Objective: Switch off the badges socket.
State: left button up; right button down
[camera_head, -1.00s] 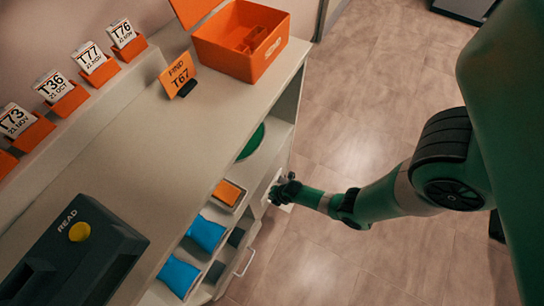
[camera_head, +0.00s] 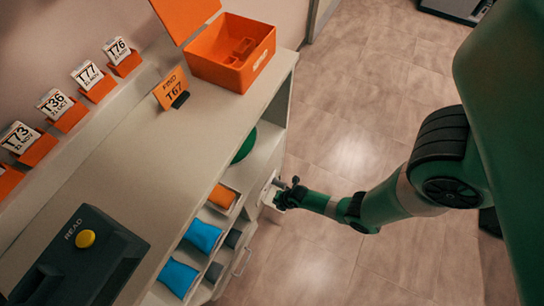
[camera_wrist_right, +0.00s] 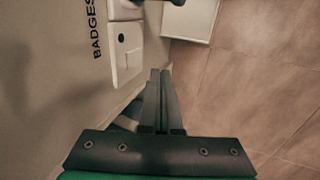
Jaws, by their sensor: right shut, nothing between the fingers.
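In the right wrist view the black word BADGES (camera_wrist_right: 95,28) is printed on the pale side panel. Beside it is a white socket plate (camera_wrist_right: 128,62) with a small dark round spot and a rocker-like square below it. My right gripper (camera_wrist_right: 160,74) is shut and empty, its fingertips just right of the plate's lower part. Contact cannot be told. In the head view my right gripper (camera_head: 283,190) is at the cabinet's end, by a white plate (camera_head: 268,188) it partly hides. My left gripper is not in view.
A dark plug-like part (camera_wrist_right: 175,2) shows at the top of the wrist view. The cabinet top holds an open orange box (camera_head: 232,75), a FIND T67 sign (camera_head: 171,90) and a dark READ device (camera_head: 105,250).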

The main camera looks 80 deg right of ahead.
pick_arm(q)
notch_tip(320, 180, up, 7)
jog(key=p, duration=0.5)
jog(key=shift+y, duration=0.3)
pick_arm(e)
notch_tip(320, 180, up, 9)
jog(key=shift+s+a, duration=0.15)
jog(key=shift+s, duration=0.25)
jog(key=shift+s, duration=0.1)
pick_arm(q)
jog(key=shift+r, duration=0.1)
